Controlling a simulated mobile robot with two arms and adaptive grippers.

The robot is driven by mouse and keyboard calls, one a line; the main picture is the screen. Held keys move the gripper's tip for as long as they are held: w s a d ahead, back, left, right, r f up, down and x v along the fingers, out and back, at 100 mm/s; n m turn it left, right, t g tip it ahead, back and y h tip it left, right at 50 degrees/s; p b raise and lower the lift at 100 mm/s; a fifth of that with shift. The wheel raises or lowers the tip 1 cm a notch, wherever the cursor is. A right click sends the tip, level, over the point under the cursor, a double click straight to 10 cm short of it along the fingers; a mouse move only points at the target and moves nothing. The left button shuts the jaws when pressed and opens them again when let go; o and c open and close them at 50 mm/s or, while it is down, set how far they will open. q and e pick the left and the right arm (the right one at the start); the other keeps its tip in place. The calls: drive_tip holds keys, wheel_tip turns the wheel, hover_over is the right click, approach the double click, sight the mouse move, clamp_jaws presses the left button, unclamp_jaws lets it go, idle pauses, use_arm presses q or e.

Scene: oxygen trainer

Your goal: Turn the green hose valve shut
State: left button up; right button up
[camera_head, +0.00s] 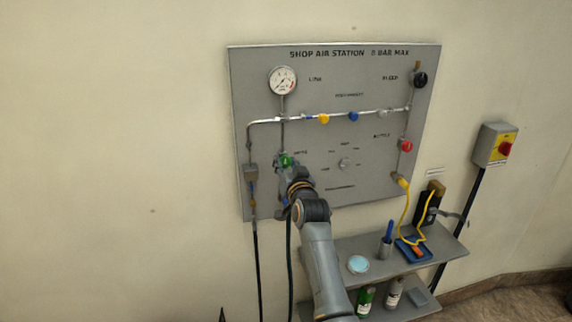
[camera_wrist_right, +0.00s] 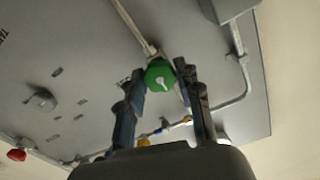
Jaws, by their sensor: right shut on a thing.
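The green hose valve (camera_head: 286,160) is a round green knob on the left part of the grey wall panel. My right gripper (camera_head: 290,168) is at the valve and hides part of it in the head view. In the right wrist view the green knob (camera_wrist_right: 160,75), with a pale pointer mark on its face, sits between the two fingertips of my right gripper (camera_wrist_right: 160,78). The fingers are shut on it from both sides. My left gripper is not in view.
The grey panel (camera_head: 340,215) carries a gauge (camera_head: 283,80), a yellow knob (camera_head: 323,118), a blue knob (camera_head: 353,117), a black knob (camera_head: 420,80) and a red knob (camera_head: 406,146). A shelf (camera_head: 335,247) with tools stands below right.

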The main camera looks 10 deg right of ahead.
drive_tip(key=shift+f, duration=0.1)
idle(0.3)
drive_tip(key=o, duration=1.1)
drive_tip(key=shift+o, duration=0.2)
wheel_tip(320, 180, up, 10)
drive_tip(key=shift+r, duration=0.1)
